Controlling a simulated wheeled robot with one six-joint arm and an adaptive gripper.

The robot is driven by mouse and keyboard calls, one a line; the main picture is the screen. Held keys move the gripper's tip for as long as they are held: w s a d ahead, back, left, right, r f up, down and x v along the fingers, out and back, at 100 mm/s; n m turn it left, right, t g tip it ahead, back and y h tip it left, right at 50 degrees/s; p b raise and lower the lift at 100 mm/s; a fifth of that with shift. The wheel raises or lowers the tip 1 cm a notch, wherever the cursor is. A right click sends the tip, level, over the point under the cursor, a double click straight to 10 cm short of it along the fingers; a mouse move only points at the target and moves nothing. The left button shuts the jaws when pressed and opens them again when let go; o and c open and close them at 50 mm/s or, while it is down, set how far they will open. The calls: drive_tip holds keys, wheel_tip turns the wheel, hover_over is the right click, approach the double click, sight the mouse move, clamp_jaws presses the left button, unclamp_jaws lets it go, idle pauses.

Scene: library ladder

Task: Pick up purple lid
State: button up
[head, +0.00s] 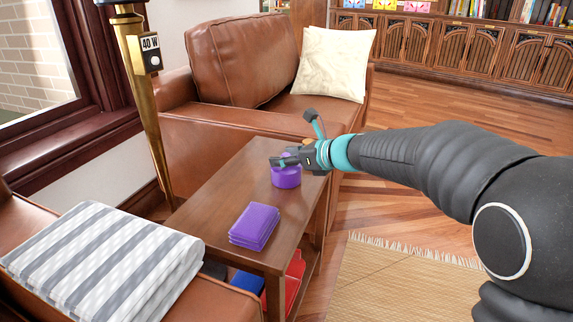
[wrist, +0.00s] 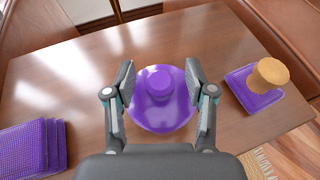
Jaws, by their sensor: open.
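The purple lid (wrist: 159,100) is a glossy round disc with a raised knob, seen from above in the wrist view between my fingers. In the head view a purple round thing (head: 286,178) shows on the side table just below my gripper, partly hidden by it. My gripper (wrist: 160,85) is open, with one finger on each side of the lid's knob. I cannot tell whether the fingers touch the lid. My gripper also shows in the head view (head: 292,160) above the table.
The wooden side table (head: 200,205) holds a stack of purple square pieces (head: 254,227). A tan mushroom-shaped thing (wrist: 269,74) stands on a purple square at the right in the wrist view. A brass lamp post (head: 148,110) and brown leather sofas flank the table.

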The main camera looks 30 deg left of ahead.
drive_tip(key=shift+c, duration=0.2)
clamp_jaws()
drive_tip(key=shift+r, duration=0.1)
